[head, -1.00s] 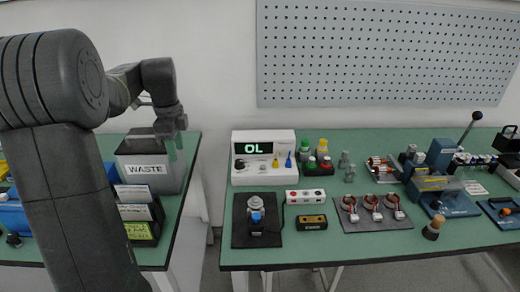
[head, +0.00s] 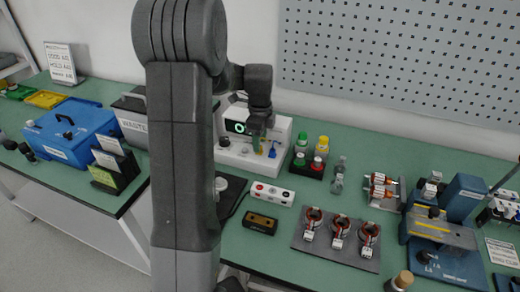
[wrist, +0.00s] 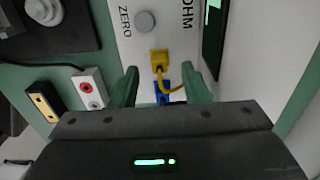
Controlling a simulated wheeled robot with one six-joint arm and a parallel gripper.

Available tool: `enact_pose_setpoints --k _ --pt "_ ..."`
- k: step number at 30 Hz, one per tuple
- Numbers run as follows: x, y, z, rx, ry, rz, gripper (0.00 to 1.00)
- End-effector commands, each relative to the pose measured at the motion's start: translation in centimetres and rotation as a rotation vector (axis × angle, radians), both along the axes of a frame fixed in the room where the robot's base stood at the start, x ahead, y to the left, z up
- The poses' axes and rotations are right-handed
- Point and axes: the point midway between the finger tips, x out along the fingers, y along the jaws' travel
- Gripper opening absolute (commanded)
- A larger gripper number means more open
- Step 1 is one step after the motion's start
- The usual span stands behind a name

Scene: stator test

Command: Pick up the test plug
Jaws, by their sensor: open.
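A yellow plug (wrist: 158,57) with a curved yellow lead sits on the face of the white ohm meter (wrist: 120,42). A blue plug (wrist: 161,96) is close beside it. I cannot tell from the look alone which one is the test plug. In the head view the blue plug (head: 272,153) shows at the right part of the meter (head: 233,158), below my gripper (head: 262,138). In the wrist view my gripper (wrist: 162,74) is open, with one green finger on each side of the plugs and nothing held. The lower part of the blue plug is hidden by the gripper body.
A mat with coils (head: 335,252) lies further right. A waste bin (head: 130,115) stands left.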

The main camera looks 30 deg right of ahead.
Motion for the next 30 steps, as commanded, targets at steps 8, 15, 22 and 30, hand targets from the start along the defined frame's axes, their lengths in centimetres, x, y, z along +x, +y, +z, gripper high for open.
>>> enact_pose_setpoints --k 8,15,22,30 --pt "0.0 0.0 -2.2 -0.001 -0.001 0.000 0.42" --pt "0.0 0.0 -2.1 -0.001 -0.001 0.000 0.24" --pt "0.0 0.0 -2.1 -0.001 -0.001 0.000 0.00" --pt "0.1 0.0 -1.3 -0.001 -0.002 0.000 0.00"
